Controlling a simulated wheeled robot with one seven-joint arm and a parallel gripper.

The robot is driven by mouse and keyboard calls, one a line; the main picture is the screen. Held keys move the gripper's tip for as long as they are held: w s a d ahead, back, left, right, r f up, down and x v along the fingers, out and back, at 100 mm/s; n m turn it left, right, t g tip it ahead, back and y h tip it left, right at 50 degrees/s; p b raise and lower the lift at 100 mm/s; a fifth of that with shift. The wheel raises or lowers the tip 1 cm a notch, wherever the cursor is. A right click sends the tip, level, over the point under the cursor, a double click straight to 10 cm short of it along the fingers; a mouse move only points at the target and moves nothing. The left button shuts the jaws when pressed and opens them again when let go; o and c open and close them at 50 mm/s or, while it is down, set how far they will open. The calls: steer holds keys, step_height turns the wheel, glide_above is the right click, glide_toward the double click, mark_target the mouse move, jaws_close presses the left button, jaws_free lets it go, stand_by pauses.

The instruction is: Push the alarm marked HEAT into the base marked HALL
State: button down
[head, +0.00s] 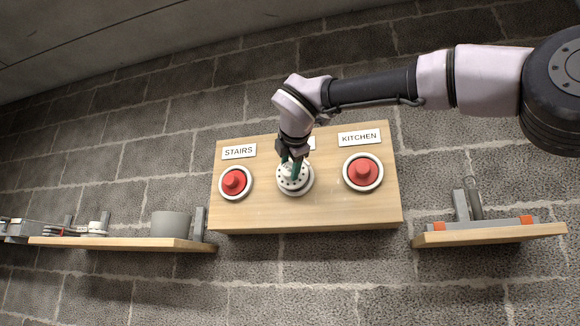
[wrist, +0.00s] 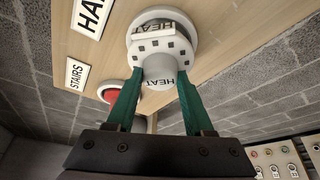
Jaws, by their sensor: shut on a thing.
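The white alarm marked HEAT (wrist: 160,45) has a ring of dark vents and a round knob. It also shows in the head view (head: 292,178), at the middle position of the wooden board. My gripper (wrist: 157,82) has green fingers shut on the alarm's knob; it shows from the side in the head view (head: 292,160). The base's white rim (wrist: 146,16) shows behind the alarm, which lies over it; I cannot tell whether it is fully seated. The label HALL (wrist: 92,14) is cut off in the wrist view and mostly hidden by my gripper in the head view.
On the board (head: 255,215), a red unit sits under STAIRS (head: 234,182) at left and another under KITCHEN (head: 362,172) at right. A left shelf (head: 130,243) holds a grey pot (head: 171,225) and small parts. A right shelf (head: 490,236) holds a grey holder with orange ends.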

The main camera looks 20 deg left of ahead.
steer(key=shift+w+a, duration=0.1)
steer(key=shift+w, duration=0.9)
stand_by(1.2)
jaws_free()
stand_by(0.7)
steer(key=s+d, duration=0.1)
steer(key=s, duration=0.8)
stand_by(0.8)
stand_by(0.5)
